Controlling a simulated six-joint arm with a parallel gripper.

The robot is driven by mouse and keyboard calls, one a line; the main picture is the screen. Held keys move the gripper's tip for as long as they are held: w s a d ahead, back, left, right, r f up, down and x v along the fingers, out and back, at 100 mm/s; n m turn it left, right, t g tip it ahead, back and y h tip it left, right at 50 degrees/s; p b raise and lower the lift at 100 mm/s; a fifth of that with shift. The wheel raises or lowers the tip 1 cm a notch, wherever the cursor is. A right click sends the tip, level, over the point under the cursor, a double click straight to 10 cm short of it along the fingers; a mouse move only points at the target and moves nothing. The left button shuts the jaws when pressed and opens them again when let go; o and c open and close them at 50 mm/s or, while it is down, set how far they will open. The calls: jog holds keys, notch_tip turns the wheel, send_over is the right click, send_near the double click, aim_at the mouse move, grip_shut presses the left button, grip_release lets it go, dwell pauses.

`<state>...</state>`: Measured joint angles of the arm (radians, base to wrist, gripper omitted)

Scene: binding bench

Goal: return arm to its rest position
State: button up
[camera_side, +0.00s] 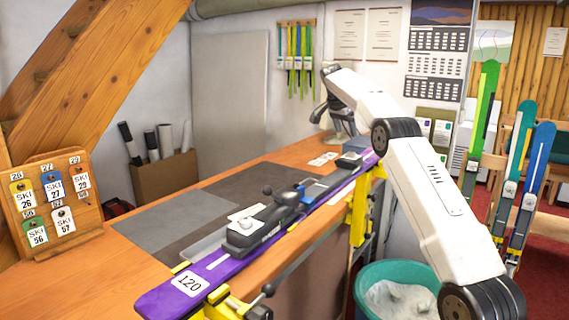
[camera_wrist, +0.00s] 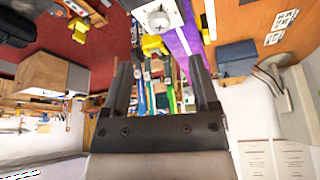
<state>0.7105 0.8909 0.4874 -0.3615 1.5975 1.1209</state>
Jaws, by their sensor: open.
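My gripper (camera_wrist: 160,62) is open in the wrist view, with its two dark fingers apart and nothing between them. In the side view its dark end (camera_side: 319,113) is raised above the far end of the bench, partly hidden by my arm. A purple ski (camera_side: 218,262) marked 120 lies along the bench edge with a black binding (camera_side: 262,229) on it. The ski also shows beyond my fingers in the wrist view (camera_wrist: 183,42). My gripper is apart from the ski.
Yellow clamps (camera_side: 359,212) stand at the ski. A wooden tag board (camera_side: 88,207) is at left. A teal bin (camera_side: 372,278) stands below my arm on the right, and upright skis (camera_side: 481,120) are behind it. A grey mat (camera_side: 165,243) covers part of the bench.

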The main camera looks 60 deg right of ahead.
jog(key=s+a+f+n, duration=0.1)
jog(key=a+n, duration=0.1)
jog(key=a, duration=0.3)
jog(key=s+a+f+n+y, duration=0.1)
jog(key=a+n, duration=0.1)
jog(key=a, duration=0.2)
jog(key=s+a+f+n, duration=0.1)
jog(key=a+f, duration=0.1)
jog(key=a, duration=0.3)
jog(key=shift+a+f+n+t+y, duration=0.1)
jog(key=shift+a+n+t+y, duration=0.2)
jog(key=shift+a+n, duration=0.1)
jog(key=s+a+f+n+t+y, duration=0.1)
jog(key=s+a+f+n, duration=0.3)
jog(key=a, duration=0.6)
jog(key=s+a+f+n+t+y, duration=0.1)
jog(key=s+a+f+n, duration=0.3)
jog(key=a+f+n, duration=0.2)
jog(key=s+a+f+n+t, duration=0.1)
jog(key=s+a+f+n, duration=0.3)
jog(key=a+f, duration=0.5)
jog(key=a+n, duration=0.1)
jog(key=a, duration=0.4)
jog(key=shift+a+n+y, duration=0.3)
jog(key=shift+a+y, duration=0.05)
jog(key=shift+y, duration=0.05)
